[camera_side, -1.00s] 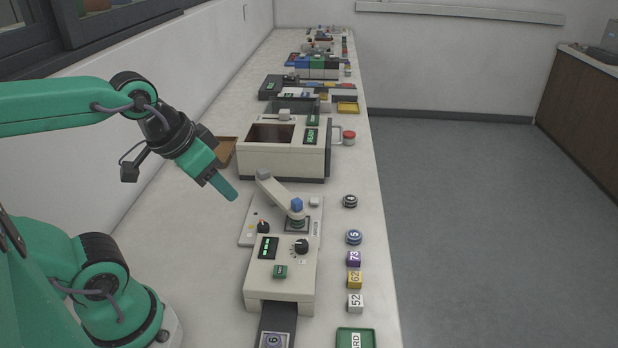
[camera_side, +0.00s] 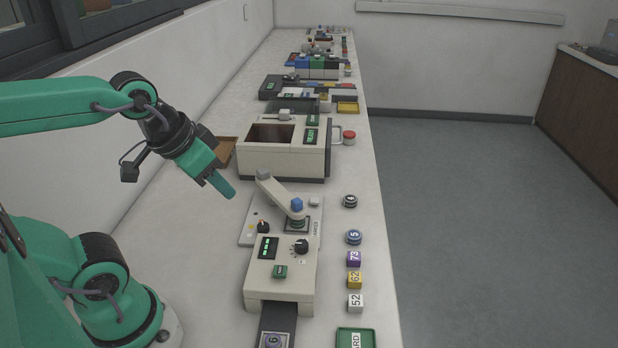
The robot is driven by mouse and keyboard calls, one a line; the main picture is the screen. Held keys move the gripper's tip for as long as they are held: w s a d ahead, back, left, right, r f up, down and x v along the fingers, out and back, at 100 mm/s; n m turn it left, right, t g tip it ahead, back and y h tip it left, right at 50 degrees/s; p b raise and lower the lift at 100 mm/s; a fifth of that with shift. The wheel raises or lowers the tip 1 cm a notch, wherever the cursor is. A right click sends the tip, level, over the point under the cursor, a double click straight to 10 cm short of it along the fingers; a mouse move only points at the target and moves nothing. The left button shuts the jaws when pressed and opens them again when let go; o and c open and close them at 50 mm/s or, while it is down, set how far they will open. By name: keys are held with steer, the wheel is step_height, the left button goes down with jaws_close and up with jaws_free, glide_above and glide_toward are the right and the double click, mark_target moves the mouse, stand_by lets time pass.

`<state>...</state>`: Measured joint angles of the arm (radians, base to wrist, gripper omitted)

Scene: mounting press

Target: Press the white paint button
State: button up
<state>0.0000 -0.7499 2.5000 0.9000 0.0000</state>
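My gripper (camera_side: 222,186) hangs in the air left of the mounting press, its teal tip angled down and to the right. Only one finger shape shows, so I cannot tell whether it is open or shut. It touches nothing that I can see. The press (camera_side: 282,285) is a beige unit with a green-lit display, a black knob (camera_side: 300,246) and a green button (camera_side: 280,271). Behind it is a tilted lever arm with a blue block (camera_side: 297,205). A small pale button-like square (camera_side: 314,201) sits on the back plate; I cannot tell whether it is the white paint button.
A beige box machine (camera_side: 284,155) with a display stands behind the press, beside a brown tray (camera_side: 222,150). Small numbered blocks and discs line the right edge, including a white block (camera_side: 355,303), with a green tray (camera_side: 355,340) in front. Several more stations continue along the bench.

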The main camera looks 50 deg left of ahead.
jaws_close()
stand_by(1.4)
